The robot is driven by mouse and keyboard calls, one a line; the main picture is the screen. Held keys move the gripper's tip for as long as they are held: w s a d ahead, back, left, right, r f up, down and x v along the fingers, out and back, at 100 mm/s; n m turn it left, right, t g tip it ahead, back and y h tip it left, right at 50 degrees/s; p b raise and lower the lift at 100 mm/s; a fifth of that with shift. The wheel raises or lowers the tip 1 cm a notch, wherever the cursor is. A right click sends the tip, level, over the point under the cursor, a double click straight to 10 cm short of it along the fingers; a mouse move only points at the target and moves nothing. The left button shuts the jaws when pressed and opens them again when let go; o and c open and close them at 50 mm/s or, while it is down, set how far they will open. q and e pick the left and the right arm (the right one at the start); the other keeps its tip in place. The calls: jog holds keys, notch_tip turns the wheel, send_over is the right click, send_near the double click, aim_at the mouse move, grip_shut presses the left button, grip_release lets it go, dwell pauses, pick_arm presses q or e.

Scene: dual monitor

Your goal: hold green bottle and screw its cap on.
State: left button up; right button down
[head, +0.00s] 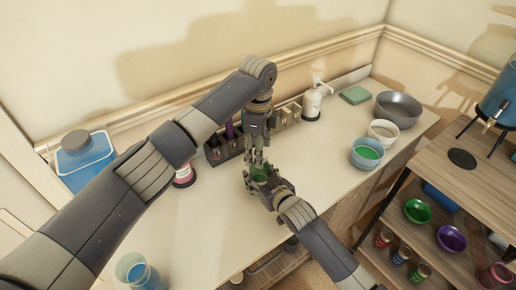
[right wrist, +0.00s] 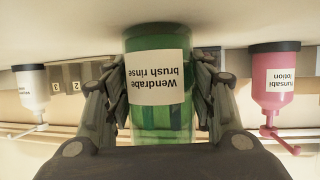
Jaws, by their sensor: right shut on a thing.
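The green bottle (head: 262,172) stands on the white counter, mostly hidden by my grippers in the head view. In the right wrist view the bottle (right wrist: 160,112) appears upside down, with a white label reading "Wendrabe brush rinse". My right gripper (head: 264,184) comes in from the lower right and is shut on the bottle's body; its fingers press both sides in the right wrist view. My left gripper (head: 256,158) points down directly above the bottle, fingertips near its top. I cannot tell whether its fingers are shut on anything. The cap cannot be made out.
Behind the grippers stand a dark rack (head: 222,148) and a white pump bottle (head: 312,104). A pink lotion bottle (right wrist: 274,78) stands to one side. Bowls (head: 367,153) sit at the counter's right. Clear cups (head: 138,272) stand front left. A wooden shelf (head: 440,180) is at the right.

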pick_arm(q)
jog(key=shift+r, duration=0.1)
pick_arm(e)
jog(key=shift+f, duration=0.1)
pick_arm(q)
notch_tip(320, 180, up, 12)
dwell(0.4)
pick_arm(e)
jog(key=c, duration=0.6)
grip_release()
jog(key=shift+s, duration=0.1)
jog(key=v, duration=1.2)
